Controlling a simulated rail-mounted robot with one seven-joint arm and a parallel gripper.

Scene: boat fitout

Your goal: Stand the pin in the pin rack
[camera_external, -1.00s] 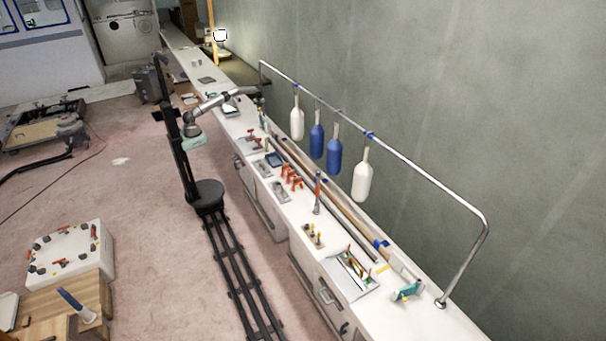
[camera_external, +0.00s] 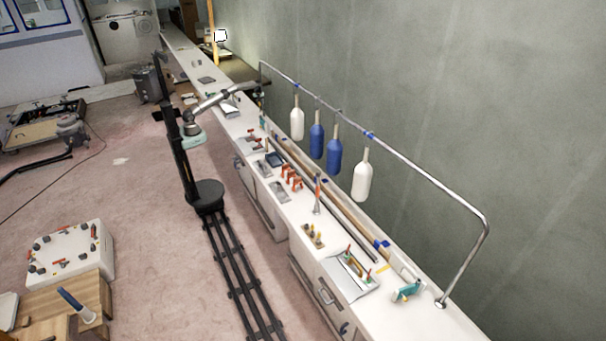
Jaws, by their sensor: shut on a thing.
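My arm reaches over the far part of the long white bench, and my gripper (camera_external: 262,96) is at its end, small and near the wall-side rail. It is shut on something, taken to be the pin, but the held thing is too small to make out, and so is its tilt. A small brown block with several yellow and dark upright pegs (camera_external: 312,236) sits on the nearer bench, well away from my gripper; it may be the pin rack, but I cannot tell for certain.
A metal rail (camera_external: 412,168) with hanging white and blue fenders runs along the wall side. Orange clamps (camera_external: 291,176), a tall upright tool (camera_external: 317,195), a tray (camera_external: 350,274) and a teal tool (camera_external: 407,291) stand on the bench (camera_external: 440,322). Long rods lie along its back.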

